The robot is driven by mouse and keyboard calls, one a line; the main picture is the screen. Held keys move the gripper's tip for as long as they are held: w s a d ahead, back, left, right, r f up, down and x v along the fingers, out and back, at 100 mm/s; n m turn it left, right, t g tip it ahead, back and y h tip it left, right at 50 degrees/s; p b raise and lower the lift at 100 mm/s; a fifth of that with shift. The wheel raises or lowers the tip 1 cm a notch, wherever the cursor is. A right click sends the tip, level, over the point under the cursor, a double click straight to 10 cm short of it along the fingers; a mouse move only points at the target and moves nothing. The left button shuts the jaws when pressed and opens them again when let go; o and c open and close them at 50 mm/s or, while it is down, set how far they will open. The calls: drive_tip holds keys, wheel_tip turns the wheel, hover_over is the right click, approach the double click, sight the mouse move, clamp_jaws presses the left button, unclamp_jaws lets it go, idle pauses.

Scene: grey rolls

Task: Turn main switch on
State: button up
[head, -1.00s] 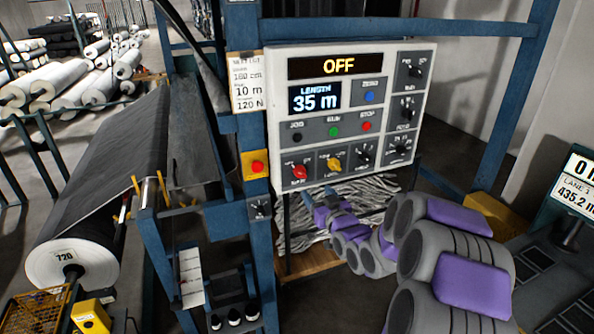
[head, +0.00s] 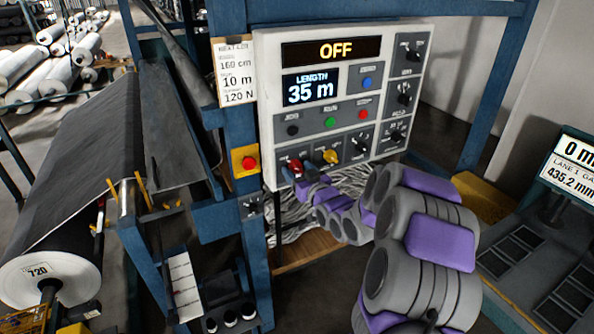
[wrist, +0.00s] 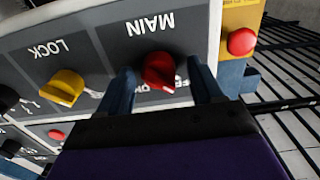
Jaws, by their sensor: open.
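The main switch is a red rotary knob (wrist: 160,72) under the label MAIN, which appears upside down in the wrist view. It also shows at the lower left of the control panel in the head view (head: 295,164). My gripper (wrist: 163,84) is open, with one blue finger on each side of the red knob. In the head view my gripper (head: 297,175) is at the panel's lower left corner. The panel's display (head: 335,50) reads OFF.
A yellow LOCK knob (wrist: 63,87) sits beside the main switch. A red button on a yellow box (head: 249,163) is on the blue post left of the panel. Green, red and blue buttons are higher on the panel.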

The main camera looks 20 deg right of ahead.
drive_tip(key=shift+c, duration=0.5)
drive_tip(key=shift+d, duration=0.1)
drive_tip(key=c, duration=1)
drive_tip(key=shift+o, duration=0.2)
